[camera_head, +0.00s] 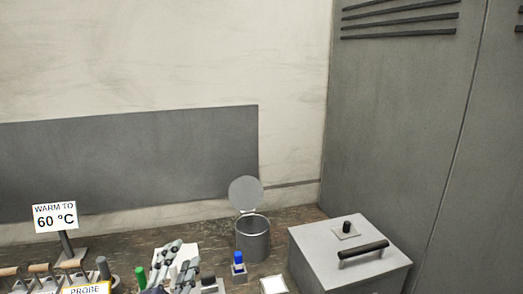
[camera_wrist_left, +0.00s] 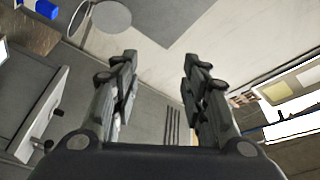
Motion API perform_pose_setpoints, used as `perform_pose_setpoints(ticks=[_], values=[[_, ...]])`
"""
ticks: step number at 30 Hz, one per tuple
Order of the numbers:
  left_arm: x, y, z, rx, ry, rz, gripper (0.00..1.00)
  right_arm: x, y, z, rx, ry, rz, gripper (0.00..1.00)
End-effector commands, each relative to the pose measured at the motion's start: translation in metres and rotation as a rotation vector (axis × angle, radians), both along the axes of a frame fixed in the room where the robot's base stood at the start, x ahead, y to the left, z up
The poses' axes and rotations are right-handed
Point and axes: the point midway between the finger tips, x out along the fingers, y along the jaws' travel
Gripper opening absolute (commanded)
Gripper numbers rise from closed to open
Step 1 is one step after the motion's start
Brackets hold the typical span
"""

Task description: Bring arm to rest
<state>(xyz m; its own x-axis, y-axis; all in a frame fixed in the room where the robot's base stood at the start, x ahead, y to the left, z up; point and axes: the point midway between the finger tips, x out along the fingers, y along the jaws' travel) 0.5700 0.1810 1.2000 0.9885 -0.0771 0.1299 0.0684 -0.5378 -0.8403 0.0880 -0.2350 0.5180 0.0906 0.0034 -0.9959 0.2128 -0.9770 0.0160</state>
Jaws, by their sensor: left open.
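My left gripper (camera_head: 181,266) is low in the head view, over the bench just left of the lidded can. In the left wrist view its two fingers (camera_wrist_left: 160,72) stand wide apart with nothing between them. I cannot pick out a microscope arm for certain in either view. A white object (camera_head: 172,256) sits behind the left gripper and is partly hidden by it. My right gripper is not in view.
A grey can (camera_head: 253,240) with a raised round lid (camera_head: 246,193) stands by the wall. A blue-topped item (camera_head: 238,260) is in front. A grey handled box (camera_head: 345,262) fills the right. The "60 °C" sign (camera_head: 55,217) and several wooden-handled tools (camera_head: 38,272) are left.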

Motion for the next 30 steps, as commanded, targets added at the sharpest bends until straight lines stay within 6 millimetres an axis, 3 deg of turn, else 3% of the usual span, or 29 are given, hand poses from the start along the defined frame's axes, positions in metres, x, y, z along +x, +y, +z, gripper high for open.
perform_pose_setpoints(ticks=[1, 5, 9, 15, 22, 23, 30], values=[[-0.011, 0.012, -0.028, -0.085, 0.107, 0.047, 0.41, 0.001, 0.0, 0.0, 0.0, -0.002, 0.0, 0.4], [-0.052, 0.036, -0.102, -0.292, 0.399, 0.174, 0.41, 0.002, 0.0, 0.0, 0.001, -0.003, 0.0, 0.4], [-0.117, 0.045, -0.173, -0.476, 0.708, 0.301, 0.41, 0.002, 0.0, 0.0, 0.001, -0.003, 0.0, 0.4], [-0.206, 0.039, -0.23, -0.633, 1.045, 0.429, 0.41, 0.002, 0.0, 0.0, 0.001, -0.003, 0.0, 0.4], [-0.296, 0.024, -0.256, -0.733, 1.341, 0.533, 0.41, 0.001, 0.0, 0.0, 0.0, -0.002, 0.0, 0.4], [-0.3, 0.023, -0.262, -0.739, 1.363, 0.542, 0.41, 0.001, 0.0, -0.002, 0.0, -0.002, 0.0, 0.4], [-0.284, 0.021, -0.338, -0.723, 1.375, 0.547, 0.41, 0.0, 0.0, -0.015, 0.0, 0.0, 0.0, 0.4]])
